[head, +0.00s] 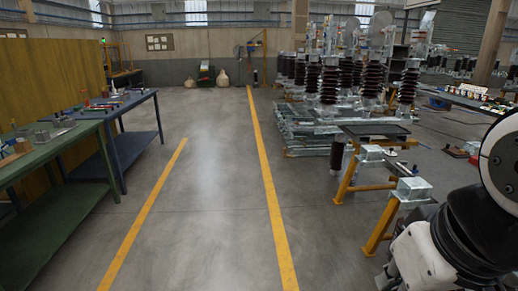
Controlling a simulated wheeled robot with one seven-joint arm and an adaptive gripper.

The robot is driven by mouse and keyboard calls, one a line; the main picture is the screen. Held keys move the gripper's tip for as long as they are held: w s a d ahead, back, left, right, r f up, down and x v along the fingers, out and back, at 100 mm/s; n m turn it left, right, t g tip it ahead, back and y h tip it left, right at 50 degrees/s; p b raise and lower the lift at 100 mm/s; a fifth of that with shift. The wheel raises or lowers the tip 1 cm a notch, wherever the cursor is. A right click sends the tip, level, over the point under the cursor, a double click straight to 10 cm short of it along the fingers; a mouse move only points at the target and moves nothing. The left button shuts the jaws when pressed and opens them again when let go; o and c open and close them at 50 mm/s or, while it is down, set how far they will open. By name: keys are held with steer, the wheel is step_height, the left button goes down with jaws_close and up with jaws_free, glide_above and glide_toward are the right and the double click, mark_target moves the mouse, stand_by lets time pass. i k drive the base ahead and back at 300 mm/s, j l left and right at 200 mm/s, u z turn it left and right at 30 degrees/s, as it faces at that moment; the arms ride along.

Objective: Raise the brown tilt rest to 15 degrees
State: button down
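I cannot make out a brown tilt rest for certain in the head view. Yellow-orange trestles (378,230) with grey metal blocks (412,188) on top stand at the right, close to my arm. A dark flat tray or plate (376,130) lies level behind them. Parts of my white and black arm fill the lower right corner and hide what is behind them. My gripper is not in view.
A green bench (62,140) and a blue bench (118,108) with small items line the left. Frames with dark brown ribbed insulators (330,84) stand back right. The grey floor aisle between yellow lines (262,170) is clear.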

mark_target(454, 151)
steer(key=i+u, duration=0.1)
steer(key=i, duration=1.75)
steer(key=i+l+z, duration=0.1)
steer(key=i+z, duration=0.3)
steer(key=i, duration=0.2)
steer(key=i+z, duration=0.4)
steer(key=i, duration=0.2)
steer(key=i+j+z, duration=0.4)
steer(key=i, duration=0.2)
steer(key=i+z, duration=0.75)
steer(key=i+j, duration=0.05)
